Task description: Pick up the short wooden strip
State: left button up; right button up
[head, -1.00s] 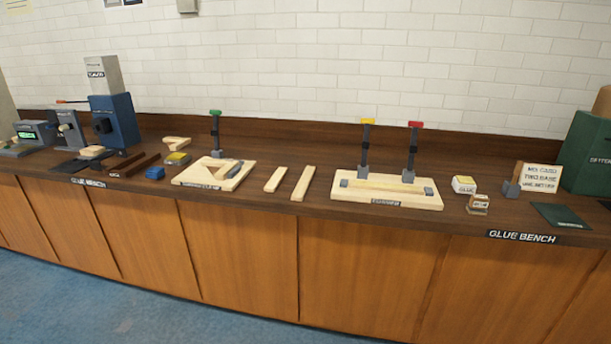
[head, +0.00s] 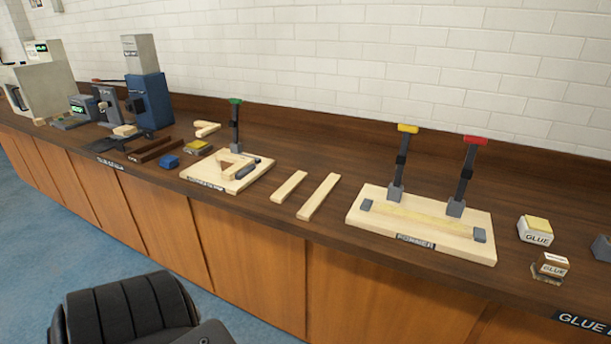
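Two pale wooden strips lie flat and apart, side by side on the dark bench top in the head view. The short wooden strip (head: 289,187) is the left one. The longer strip (head: 318,197) lies just to its right. Both stand clear of the boards on either side. Neither of my grippers is in view. A black part of my own body shows at the bottom left, below the bench edge.
Left of the strips is a board (head: 201,172) with a green-topped clamp (head: 235,125). Right of them is a larger board (head: 372,221) with a yellow-topped clamp (head: 402,160) and a red-topped clamp (head: 465,175). Glue containers (head: 535,231) stand farther right. Bare bench surrounds the strips.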

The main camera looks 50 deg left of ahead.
aim_at(286, 188)
jog(key=u, duration=0.5)
jog(key=i, duration=0.8)
jog(key=u, duration=0.65)
